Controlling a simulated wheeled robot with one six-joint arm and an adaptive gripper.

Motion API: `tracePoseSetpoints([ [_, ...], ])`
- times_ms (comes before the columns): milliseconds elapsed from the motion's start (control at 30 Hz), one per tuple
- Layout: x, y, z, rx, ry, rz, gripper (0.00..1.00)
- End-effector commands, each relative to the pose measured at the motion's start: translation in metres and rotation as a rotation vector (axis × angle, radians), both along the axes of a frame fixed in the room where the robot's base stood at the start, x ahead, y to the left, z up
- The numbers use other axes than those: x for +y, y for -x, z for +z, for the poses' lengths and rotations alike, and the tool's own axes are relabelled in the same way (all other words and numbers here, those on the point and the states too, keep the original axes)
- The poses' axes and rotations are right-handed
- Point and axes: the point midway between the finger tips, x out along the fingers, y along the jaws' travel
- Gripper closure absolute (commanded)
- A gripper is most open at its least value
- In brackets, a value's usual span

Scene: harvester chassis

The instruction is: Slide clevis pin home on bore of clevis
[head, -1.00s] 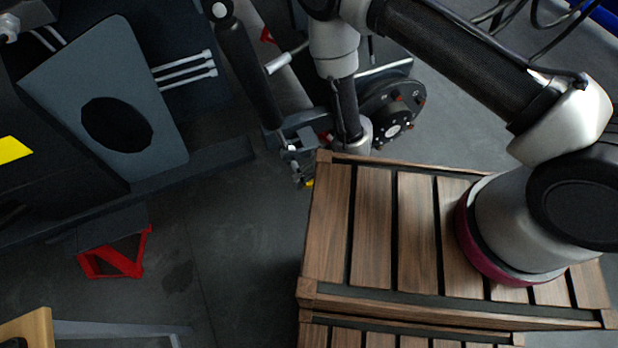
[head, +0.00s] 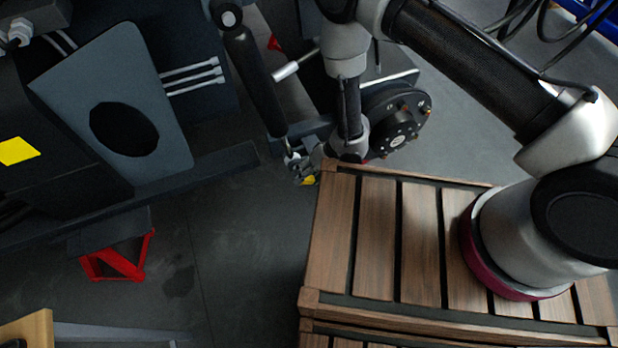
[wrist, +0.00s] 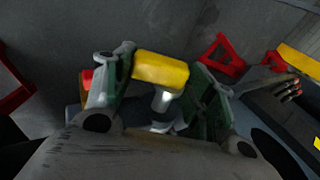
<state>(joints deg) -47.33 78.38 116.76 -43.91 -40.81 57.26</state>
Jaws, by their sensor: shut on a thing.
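The clevis pin shows as a yellow block (wrist: 160,69) between the two green-padded fingers of my gripper (wrist: 158,84) in the wrist view. My gripper is shut on it. A short bright metal piece (wrist: 163,99) shows just below the yellow; I cannot tell whether it is the pin's shank or part of the clevis. In the head view my gripper (head: 306,172) is small, with a bit of yellow (head: 309,180) at its tip, right beside the clevis (head: 291,160) at the lower end of the black cylinder (head: 256,85). The bore is hidden, and I cannot tell whether the pin is in it.
A slatted wooden crate (head: 380,235) stands just right of and below my gripper. A grey plate with a round hole (head: 165,110) and a red stand (head: 122,258) are at left. Floor between stand and crate is clear.

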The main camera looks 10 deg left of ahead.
Motion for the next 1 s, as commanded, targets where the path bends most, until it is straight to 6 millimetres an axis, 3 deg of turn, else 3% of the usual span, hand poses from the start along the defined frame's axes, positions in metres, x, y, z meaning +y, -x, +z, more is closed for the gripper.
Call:
tracePoseSetpoints([
  [233,0.006,-0.011,0.000,-0.002,-0.002,-0.001,0.78],
  [267,0.007,-0.011,0.000,-0.001,-0.002,-0.001,0.43],
  [400,0.006,-0.011,0.000,-0.001,-0.001,-0.002,0.20],
  [767,0.003,-0.012,0.001,-0.001,0.003,-0.007,0.20],
  [1000,-0.014,-0.019,0.032,-0.002,0.002,-0.010,0.20],
])
